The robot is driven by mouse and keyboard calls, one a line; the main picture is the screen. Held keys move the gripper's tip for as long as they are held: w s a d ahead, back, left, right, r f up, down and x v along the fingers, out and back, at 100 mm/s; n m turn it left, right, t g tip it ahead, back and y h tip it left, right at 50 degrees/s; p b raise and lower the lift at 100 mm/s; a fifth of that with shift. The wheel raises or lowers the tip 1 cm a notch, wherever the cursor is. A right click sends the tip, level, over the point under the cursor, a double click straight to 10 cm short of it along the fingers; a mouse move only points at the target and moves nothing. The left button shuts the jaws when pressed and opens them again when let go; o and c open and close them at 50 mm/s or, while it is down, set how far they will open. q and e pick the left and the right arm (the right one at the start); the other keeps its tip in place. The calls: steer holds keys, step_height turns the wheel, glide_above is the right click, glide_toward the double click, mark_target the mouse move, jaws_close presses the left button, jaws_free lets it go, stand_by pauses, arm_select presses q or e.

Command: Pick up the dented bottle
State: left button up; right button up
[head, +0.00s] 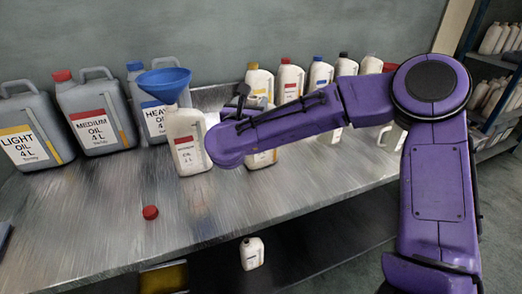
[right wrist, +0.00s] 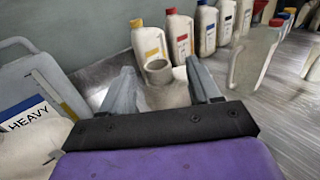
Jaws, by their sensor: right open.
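I cannot tell a dent on any bottle for sure. In the right wrist view, a pale bottle with an open, uncapped neck (right wrist: 158,72) stands between the fingers of my right gripper (right wrist: 160,68). The gripper is open, with one finger on each side of the neck; contact cannot be told. In the head view, my purple right arm reaches in from the right and hides most of a pale bottle (head: 262,159) behind its wrist. My left gripper is not in view.
A pale bottle (head: 187,140) with a blue funnel (head: 165,84) stands left of my wrist. Grey oil jugs (head: 95,115) and several capped bottles line the wall. A red cap (head: 150,212) lies on the metal table (head: 90,225), whose front is mostly clear. Another bottle (head: 252,253) stands below.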

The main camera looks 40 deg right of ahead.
mark_target(254, 96)
steer(key=p+x, duration=0.1)
steer(key=x, duration=0.4)
steer(key=shift+f, duration=0.1)
steer(key=shift+a, duration=0.15)
jaws_close()
steer(key=shift+r, duration=0.2)
